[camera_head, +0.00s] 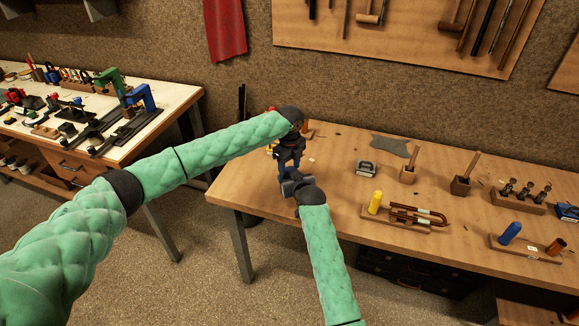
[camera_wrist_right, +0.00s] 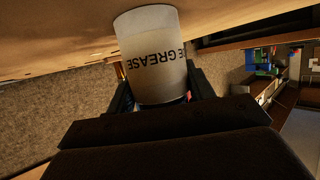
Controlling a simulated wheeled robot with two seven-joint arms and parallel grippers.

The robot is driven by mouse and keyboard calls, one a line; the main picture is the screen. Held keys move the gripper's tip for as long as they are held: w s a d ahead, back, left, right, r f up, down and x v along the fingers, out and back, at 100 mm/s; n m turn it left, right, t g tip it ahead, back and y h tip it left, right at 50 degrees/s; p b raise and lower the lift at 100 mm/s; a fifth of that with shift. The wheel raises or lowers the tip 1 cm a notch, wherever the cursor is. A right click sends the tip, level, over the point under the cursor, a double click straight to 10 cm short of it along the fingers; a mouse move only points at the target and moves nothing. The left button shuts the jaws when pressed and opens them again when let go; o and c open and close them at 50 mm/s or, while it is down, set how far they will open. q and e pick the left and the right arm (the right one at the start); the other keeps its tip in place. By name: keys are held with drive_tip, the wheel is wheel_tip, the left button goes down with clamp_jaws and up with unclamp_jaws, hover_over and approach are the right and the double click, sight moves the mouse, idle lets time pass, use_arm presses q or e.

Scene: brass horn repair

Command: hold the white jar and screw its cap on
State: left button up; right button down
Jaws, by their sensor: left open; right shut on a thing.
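The white jar (camera_wrist_right: 155,60), with GREASE in black letters, shows in the right wrist view. It sits between the dark fingers of my right gripper, which is shut on it. The jar looks tilted there. In the head view my right gripper (camera_head: 289,184) is over the bench's near left corner area, and I cannot make out the jar there. My left gripper (camera_head: 284,158) points down just beyond and above the right one, open. I cannot tell whether anything lies between its fingers. I cannot make out the cap in either view.
The wooden bench (camera_head: 345,157) extends right, with a yellow cylinder (camera_head: 375,202) and brass tube on a wooden block, a grey device (camera_head: 366,168), a wooden holder (camera_head: 408,175) and a blue cylinder (camera_head: 510,232). Small red and yellow items partly show behind my left gripper. Another workbench (camera_head: 187,93) stands left.

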use_arm(q)
drive_tip(key=shift+s+r, duration=0.1)
drive_tip(key=shift+r, duration=2)
drive_tip(key=shift+o, duration=0.3)
